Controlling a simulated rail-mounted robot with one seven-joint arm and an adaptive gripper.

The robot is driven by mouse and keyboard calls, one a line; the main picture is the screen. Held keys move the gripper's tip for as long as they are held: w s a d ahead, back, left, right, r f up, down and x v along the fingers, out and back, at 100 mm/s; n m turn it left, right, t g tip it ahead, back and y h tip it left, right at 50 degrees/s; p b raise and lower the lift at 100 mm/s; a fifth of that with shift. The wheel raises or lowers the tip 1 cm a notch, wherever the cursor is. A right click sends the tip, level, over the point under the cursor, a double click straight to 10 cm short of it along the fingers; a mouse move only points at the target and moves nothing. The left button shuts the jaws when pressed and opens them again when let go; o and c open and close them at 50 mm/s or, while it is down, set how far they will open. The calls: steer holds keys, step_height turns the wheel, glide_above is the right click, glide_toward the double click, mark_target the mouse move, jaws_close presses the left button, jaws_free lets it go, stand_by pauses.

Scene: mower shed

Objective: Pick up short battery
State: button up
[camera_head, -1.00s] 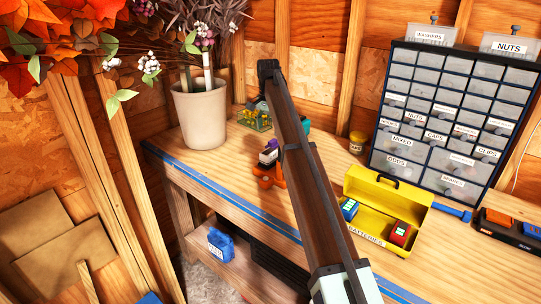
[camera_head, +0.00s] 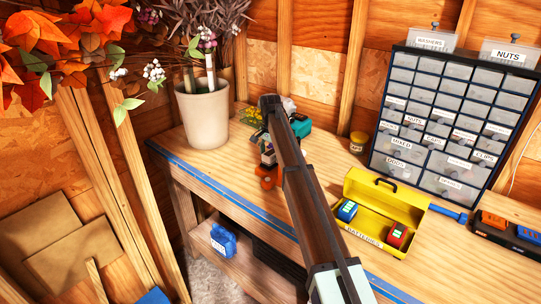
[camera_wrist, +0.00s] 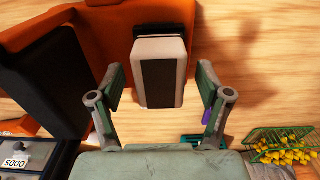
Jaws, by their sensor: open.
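My gripper (camera_wrist: 160,84) is open in the wrist view, with one finger on each side of a pale grey block with a black face (camera_wrist: 160,75). Gaps show between the block and both fingers. The block sits against a larger orange body (camera_wrist: 222,22). I cannot tell whether this block is the short battery. In the head view my arm hides most of the gripper, near an orange item (camera_head: 265,182) on the bench. A blue battery (camera_head: 347,211) and a red battery (camera_head: 397,236) are in the yellow box labelled BATTERIES (camera_head: 372,249).
A teal item (camera_head: 301,126) stands behind my arm. A beige plant pot (camera_head: 207,115) is at left and a drawer cabinet (camera_head: 447,125) at right. A green wire basket of yellow pieces (camera_wrist: 282,145) is at lower right in the wrist view. Bare bench lies before the yellow box.

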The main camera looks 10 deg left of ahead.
steer(key=shift+f, duration=0.25)
steer(key=c, duration=1.4)
steer(key=shift+o, duration=0.2)
steer(key=shift+r, duration=0.15)
